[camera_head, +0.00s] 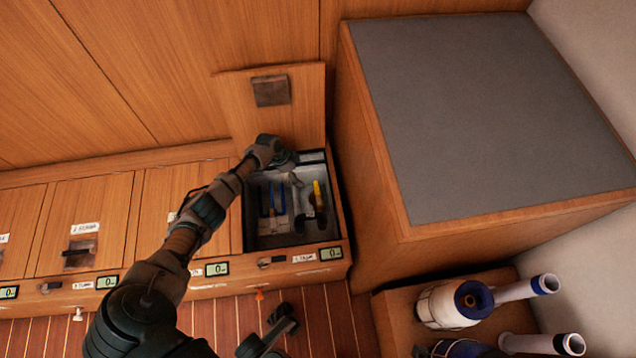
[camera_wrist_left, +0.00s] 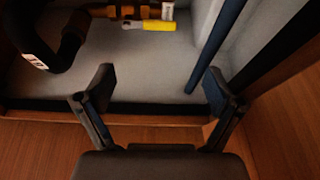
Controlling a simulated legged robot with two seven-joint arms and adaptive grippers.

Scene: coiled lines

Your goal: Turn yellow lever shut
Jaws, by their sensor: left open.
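The yellow lever (camera_head: 318,195) stands in the right part of an open floor compartment (camera_head: 297,238). In the left wrist view the yellow lever (camera_wrist_left: 160,26) lies across the top middle, its bare metal end to the left, beside a brass-coloured fitting (camera_wrist_left: 128,12). My left gripper (camera_head: 286,162) is over the compartment's back left part. In the left wrist view my left gripper (camera_wrist_left: 158,92) is open, with nothing between its fingers and the lever beyond the tips, apart from them. A dark part at the bottom edge (camera_head: 272,335) looks like my right gripper; its jaws are unclear.
The raised wooden lid (camera_head: 235,105) stands behind the compartment. Blue bars (camera_head: 271,200) stand left of the lever; a blue rod (camera_wrist_left: 212,55) rises near the right finger. A black hose (camera_wrist_left: 70,40) curves at left. A grey-topped wooden box (camera_head: 490,110) borders the right side.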

